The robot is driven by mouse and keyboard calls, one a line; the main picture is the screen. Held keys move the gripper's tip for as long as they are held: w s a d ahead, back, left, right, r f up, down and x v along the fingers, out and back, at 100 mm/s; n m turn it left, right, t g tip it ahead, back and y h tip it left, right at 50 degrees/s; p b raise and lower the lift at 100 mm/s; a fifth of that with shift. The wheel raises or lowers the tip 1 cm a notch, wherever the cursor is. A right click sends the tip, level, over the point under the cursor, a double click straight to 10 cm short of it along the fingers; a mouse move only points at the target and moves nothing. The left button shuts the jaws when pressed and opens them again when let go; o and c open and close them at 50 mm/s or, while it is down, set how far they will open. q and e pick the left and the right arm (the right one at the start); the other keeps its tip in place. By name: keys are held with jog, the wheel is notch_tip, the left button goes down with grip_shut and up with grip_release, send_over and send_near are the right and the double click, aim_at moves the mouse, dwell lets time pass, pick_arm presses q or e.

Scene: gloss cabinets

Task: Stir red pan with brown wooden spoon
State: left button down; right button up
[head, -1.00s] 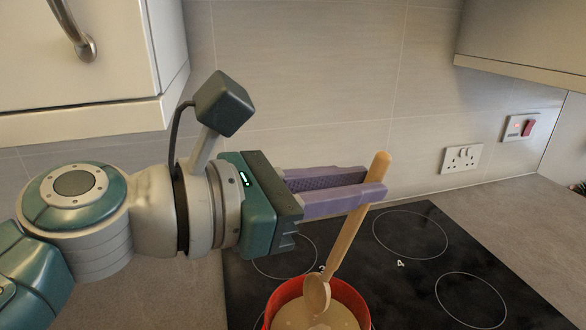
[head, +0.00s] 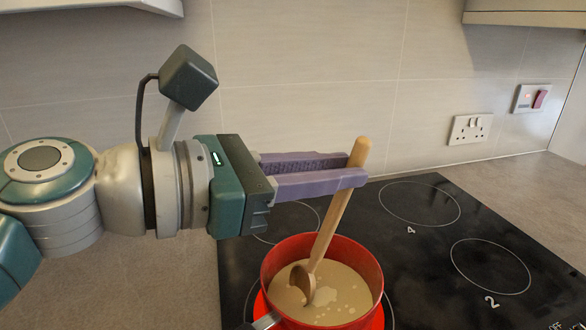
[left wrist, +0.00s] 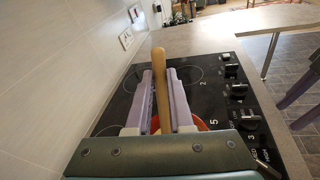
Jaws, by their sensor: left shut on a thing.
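The red pan (head: 374,268) stands on the black hob, on a ring that glows red at its edge. It holds a pale beige liquid with lighter spots. My left gripper (head: 352,170) is shut on the brown wooden spoon (head: 331,218) near the top of its handle, above the pan. The spoon is tilted, and its bowl end is down inside the pan, with its tip at the liquid. In the left wrist view the spoon handle (left wrist: 158,66) stands between the two purple fingers, and the red pan (left wrist: 201,125) is mostly hidden behind the gripper. My right gripper is not in view.
The black hob (head: 420,262) has several marked rings, clear to the right of the pan. A tiled wall (head: 300,60) with a socket (head: 470,129) stands behind. Cabinets hang above at both sides. Knobs (left wrist: 236,91) line the hob's edge in the left wrist view.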

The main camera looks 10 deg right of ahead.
pick_arm(q)
jog(key=s+d+p, duration=0.1)
jog(key=s+d, duration=0.1)
jog(key=d, duration=0.3)
pick_arm(e)
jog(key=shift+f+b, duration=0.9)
jog(key=shift+b, duration=0.35)
pick_arm(q)
jog(key=w+a, duration=0.3)
jog(key=w, duration=0.1)
jog(key=shift+a, duration=0.2)
jog(key=s+p, duration=0.2)
jog(key=shift+d+r+p, duration=0.1)
jog(key=shift+r+p, duration=0.15)
jog(key=shift+p, duration=0.05)
jog(key=shift+s+f+p, duration=0.25)
jog(key=shift+s+p, duration=0.1)
jog(key=shift+s, duration=0.15)
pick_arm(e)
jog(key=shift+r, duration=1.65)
